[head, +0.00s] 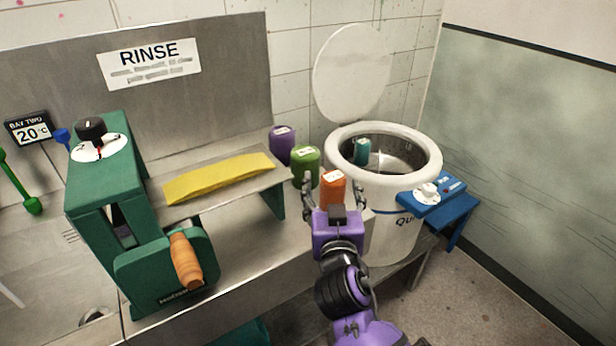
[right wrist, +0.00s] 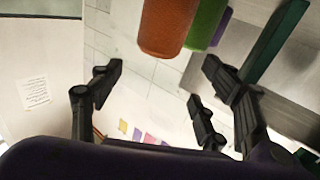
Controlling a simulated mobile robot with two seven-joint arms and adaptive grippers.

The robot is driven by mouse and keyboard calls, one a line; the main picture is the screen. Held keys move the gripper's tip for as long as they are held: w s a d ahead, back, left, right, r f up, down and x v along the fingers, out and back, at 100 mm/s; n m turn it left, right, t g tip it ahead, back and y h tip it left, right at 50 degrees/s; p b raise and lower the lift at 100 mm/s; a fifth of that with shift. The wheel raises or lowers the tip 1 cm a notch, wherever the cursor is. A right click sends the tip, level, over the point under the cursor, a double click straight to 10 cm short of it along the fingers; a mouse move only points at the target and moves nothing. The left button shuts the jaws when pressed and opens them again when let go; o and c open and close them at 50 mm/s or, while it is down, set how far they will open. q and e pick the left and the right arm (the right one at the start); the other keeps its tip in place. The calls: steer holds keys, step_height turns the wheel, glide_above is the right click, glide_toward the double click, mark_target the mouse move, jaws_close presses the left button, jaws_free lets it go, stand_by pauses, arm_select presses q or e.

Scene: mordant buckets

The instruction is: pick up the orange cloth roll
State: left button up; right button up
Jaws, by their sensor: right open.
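The orange cloth roll (head: 333,188) stands upright with a pale label on its top, at the near end of a row of rolls beside the white drum. My right gripper (head: 333,190) is open, its fingers pointing at the orange roll. The roll's lower part is hidden by my gripper in the head view. My left gripper is not in view.
A green roll (head: 305,165) and a purple roll (head: 282,143) stand close behind. The lidded white drum (head: 397,225) is on the right, holding a teal roll (head: 362,151). A yellow cloth (head: 220,178) lies on the shelf, left, beside the green wringer (head: 100,165).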

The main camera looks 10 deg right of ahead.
mark_target(332, 196)
steer(key=shift+d+f+m, duration=0.1)
steer(key=shift+d+m, duration=0.15)
steer(key=shift+m, duration=0.15)
steer(key=f, duration=0.1)
steer(key=s+f, duration=0.1)
steer(key=f+b, duration=0.1)
steer(key=shift+s+a+f, duration=0.1)
steer(key=shift+s+f, duration=0.2)
steer(key=shift+f, duration=0.1)
steer(key=f, duration=0.3)
steer(key=shift+w+f+b, duration=0.25)
steer(key=shift+f+b, duration=0.1)
steer(key=x, duration=0.2)
steer(key=shift+w+r+p, duration=0.1)
steer(key=shift+w+p, duration=0.15)
steer(key=shift+p, duration=0.05)
steer(key=x, duration=0.4)
steer(key=shift+w+d+p, duration=0.25)
steer(key=shift+w+p, duration=0.1)
steer(key=shift+p, duration=0.05)
steer(key=shift+w, duration=0.2)
steer(key=shift+s, duration=0.1)
steer(key=c, duration=1.2)
steer(key=shift+c, duration=0.6)
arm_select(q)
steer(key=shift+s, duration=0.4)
arm_select(e)
steer(key=shift+r, duration=0.1)
